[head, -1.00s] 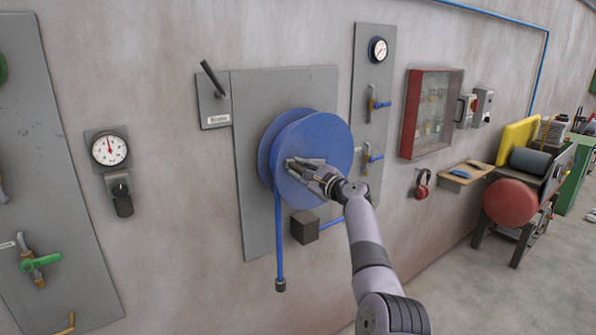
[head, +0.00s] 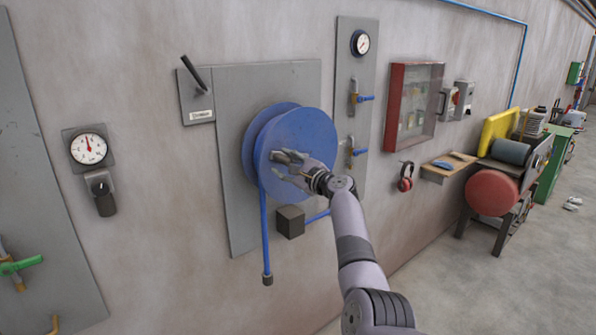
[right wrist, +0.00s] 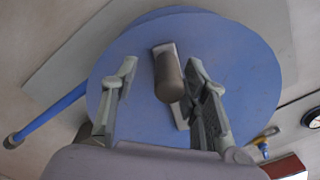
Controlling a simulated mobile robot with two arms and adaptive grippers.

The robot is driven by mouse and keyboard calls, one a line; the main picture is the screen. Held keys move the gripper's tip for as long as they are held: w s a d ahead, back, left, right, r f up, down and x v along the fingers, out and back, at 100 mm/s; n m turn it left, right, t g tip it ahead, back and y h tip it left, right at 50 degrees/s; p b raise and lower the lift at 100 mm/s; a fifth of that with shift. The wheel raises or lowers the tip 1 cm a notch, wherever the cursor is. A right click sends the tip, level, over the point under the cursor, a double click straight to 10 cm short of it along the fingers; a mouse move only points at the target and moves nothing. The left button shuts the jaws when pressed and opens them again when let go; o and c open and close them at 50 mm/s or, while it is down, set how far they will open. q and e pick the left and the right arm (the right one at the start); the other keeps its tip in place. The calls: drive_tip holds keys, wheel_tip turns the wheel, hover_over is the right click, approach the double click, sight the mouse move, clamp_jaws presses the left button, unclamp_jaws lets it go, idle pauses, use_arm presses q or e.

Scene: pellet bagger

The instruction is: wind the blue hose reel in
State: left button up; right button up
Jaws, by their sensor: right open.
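The blue hose reel (head: 308,128) is mounted on a grey wall plate. Blue hose (head: 265,235) hangs from its left side, with a dark end piece (head: 267,279) at the bottom. My right gripper (head: 281,166) is in front of the reel's face. In the right wrist view its two fingers are open on either side of the brown crank knob (right wrist: 168,78), with a gap visible on each side. The knob stands out from a short grey crank arm (right wrist: 181,118) on the reel disc. In the head view the gripper hides the crank. My left gripper is out of view.
A dark block (head: 290,221) sits below the reel. A black lever (head: 194,72) is at its upper left. A panel with a gauge (head: 360,43) and blue-handled valves (head: 355,151) is close on the right. The red cabinet (head: 392,107) is farther right.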

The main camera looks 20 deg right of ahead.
drive_tip(key=v, duration=1.1)
drive_tip(key=shift+s, duration=0.2)
